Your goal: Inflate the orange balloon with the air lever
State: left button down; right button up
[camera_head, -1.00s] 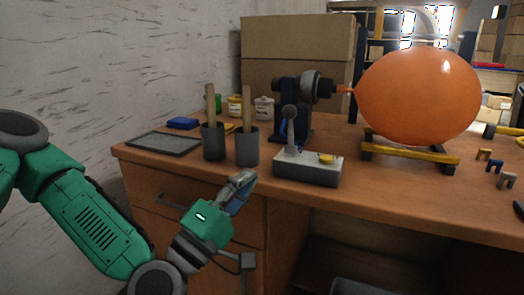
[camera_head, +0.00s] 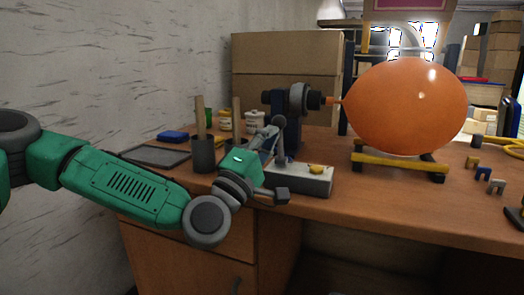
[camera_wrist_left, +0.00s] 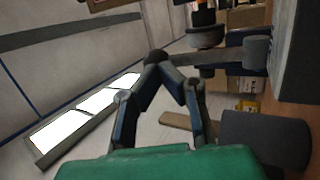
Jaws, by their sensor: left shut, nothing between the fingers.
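The orange balloon (camera_head: 405,105) is large and round, with its neck on the nozzle of the dark blue and grey pump (camera_head: 291,103). It hangs above a yellow-barred stand. The air lever (camera_head: 281,153) stands upright on a light grey box with a yellow button. My left gripper (camera_head: 268,134) is shut and empty, just left of the lever's upper part. In the left wrist view, the shut fingertips (camera_wrist_left: 168,72) are right by the lever's dark ball knob (camera_wrist_left: 154,57); I cannot tell whether they touch. My right gripper is out of view.
Two grey cups with wooden sticks stand left of the lever; the nearer-left cup (camera_head: 203,155) is close to my left arm. A flat dark tray (camera_head: 150,155) lies at the desk's left edge. Small clips (camera_head: 484,173) lie at the right. Cardboard boxes (camera_head: 285,75) stand behind.

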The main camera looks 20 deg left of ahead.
aim_at(275, 119)
pick_arm(q)
jog(key=shift+w, duration=0.1)
dwell(0.3)
jog(key=w+r+g+p, duration=0.1)
jog(key=g+p, duration=0.1)
jog(key=p, duration=0.3)
jog(key=w+r+n+g+y+p, duration=0.1)
jog(key=w+p, duration=0.1)
jog(key=p, duration=0.4)
jog(key=shift+r+g, duration=0.35)
jog(key=shift+g, duration=0.05)
jog(key=shift+w+d+f+n+g+y+p, duration=0.2)
jog(key=shift+w+g+p, duration=0.4)
jog(key=shift+p, duration=0.85)
jog(key=shift+w+a+f+n+g+y+p, duration=0.2)
jog(key=shift+w+g+p, duration=0.4)
jog(key=shift+p, duration=0.8)
jog(key=shift+w+d+g+y+p, duration=0.1)
jog(key=shift+w+g+y+p, duration=0.25)
jog(key=shift+g+p, duration=0.8)
jog(key=shift+f+t+p, duration=0.1)
jog(key=shift+t+p, duration=0.2)
jog(key=shift+t, duration=0.05)
